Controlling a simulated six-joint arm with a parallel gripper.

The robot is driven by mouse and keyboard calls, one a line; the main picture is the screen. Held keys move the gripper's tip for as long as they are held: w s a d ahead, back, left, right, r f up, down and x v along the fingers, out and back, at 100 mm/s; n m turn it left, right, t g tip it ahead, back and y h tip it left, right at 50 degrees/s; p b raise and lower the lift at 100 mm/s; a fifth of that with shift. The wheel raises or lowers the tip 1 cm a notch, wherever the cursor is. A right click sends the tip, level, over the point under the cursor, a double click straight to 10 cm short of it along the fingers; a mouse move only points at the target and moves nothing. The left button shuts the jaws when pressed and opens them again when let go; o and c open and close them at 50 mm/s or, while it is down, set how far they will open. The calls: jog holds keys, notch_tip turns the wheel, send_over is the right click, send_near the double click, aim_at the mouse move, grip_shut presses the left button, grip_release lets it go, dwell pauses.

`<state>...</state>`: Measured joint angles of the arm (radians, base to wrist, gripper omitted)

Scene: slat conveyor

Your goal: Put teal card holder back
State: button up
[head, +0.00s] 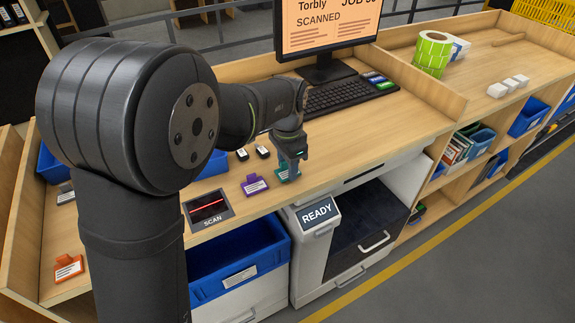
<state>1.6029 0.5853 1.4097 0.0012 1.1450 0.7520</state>
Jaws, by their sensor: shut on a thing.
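The teal card holder (282,175) shows just under my gripper, at the front part of the wooden bench, right of the purple card holder. My gripper (289,164) points down and is shut on the teal card holder, hiding much of it. I cannot tell whether the holder touches the bench top. A purple card holder (255,187) with a white label stands beside it on the left. An orange card holder (68,268) stands at the far left end of the bench.
A scan plate (208,208) with a red line lies left of the purple holder. A keyboard (335,97) and a monitor (328,25) reading "SCANNED" stand behind my gripper. A printer (317,215) reading "READY" is below. Bench top (400,115) to the right is clear.

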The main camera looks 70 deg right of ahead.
jog(key=shift+f, duration=0.25)
jog(key=o, duration=1)
jog(key=shift+f, duration=0.1)
jog(key=shift+c, duration=0.2)
notch_tip(320, 180, up, 12)
jog(key=shift+r, duration=0.2)
jog(key=shift+f, duration=0.1)
notch_tip(320, 180, down, 12)
jog(key=shift+f, duration=0.2)
jog(key=shift+r, duration=1.9)
